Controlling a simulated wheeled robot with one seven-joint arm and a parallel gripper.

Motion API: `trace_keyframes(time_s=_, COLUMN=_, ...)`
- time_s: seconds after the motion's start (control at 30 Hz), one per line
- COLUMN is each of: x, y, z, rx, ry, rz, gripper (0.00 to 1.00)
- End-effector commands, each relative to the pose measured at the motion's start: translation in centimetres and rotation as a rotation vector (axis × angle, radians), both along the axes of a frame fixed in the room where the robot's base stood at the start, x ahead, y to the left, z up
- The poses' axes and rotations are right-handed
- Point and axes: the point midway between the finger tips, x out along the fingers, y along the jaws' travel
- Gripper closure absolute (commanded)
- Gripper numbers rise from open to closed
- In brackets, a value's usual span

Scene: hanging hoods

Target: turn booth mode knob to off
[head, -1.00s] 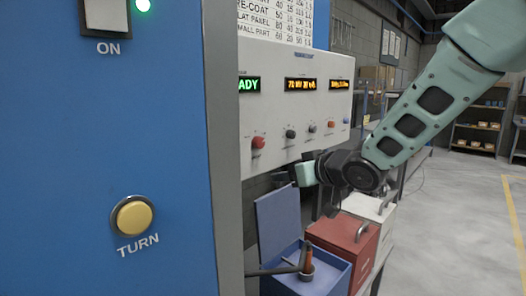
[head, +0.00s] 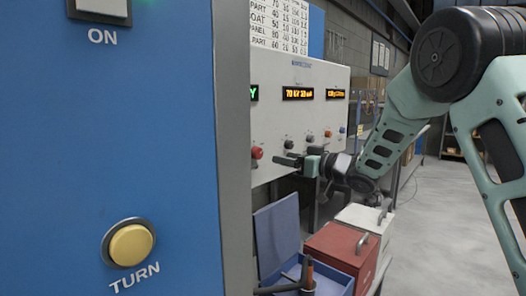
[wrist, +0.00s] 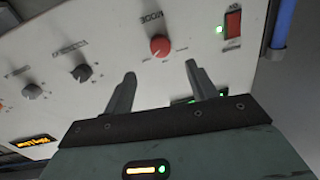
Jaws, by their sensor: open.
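The booth mode knob is a round red knob (wrist: 160,46) on the white control panel (wrist: 110,30), beside the word MODE, which appears upside down in the wrist view. In the head view the red knob (head: 257,152) is at the panel's lower left. My gripper (wrist: 160,72) is open, with its two fingers pointing at the panel and the red knob beyond and between their tips. In the head view my gripper (head: 285,158) is just right of the red knob. No contact with it is visible. The small marks around the knob are too blurred to read.
Grey knobs (wrist: 81,72) sit along the same panel. A red rocker switch (wrist: 233,22) with a green light is beside the mode knob. Below the panel are an open blue box (head: 330,277), a red box (head: 343,244) and a white box (head: 366,221). A blue cabinet (head: 170,180) fills the left.

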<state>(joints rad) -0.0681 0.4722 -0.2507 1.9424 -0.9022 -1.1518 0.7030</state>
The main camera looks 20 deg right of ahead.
Motion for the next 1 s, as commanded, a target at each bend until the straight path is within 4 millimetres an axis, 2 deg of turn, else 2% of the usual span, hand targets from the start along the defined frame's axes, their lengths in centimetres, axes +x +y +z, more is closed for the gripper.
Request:
trace_keyframes(time_s=0.2, x=3.7, y=2.9, z=0.2, rx=-0.001, ry=0.0, rz=0.003, gripper=0.43)
trace_keyframes(time_s=0.4, x=6.1, y=4.7, z=0.1, rx=-0.001, ry=0.001, rz=0.001, gripper=0.43)
trace_keyframes(time_s=0.6, x=7.3, y=5.6, z=0.0, rx=0.0, ry=0.0, rz=0.0, gripper=0.43)
trace_keyframes(time_s=0.9, x=7.4, y=5.6, z=0.0, rx=0.001, ry=0.001, rz=-0.001, gripper=0.43)
trace_keyframes(time_s=1.0, x=7.4, y=5.6, z=0.0, rx=0.0, ry=0.0, rz=-0.001, gripper=0.71)
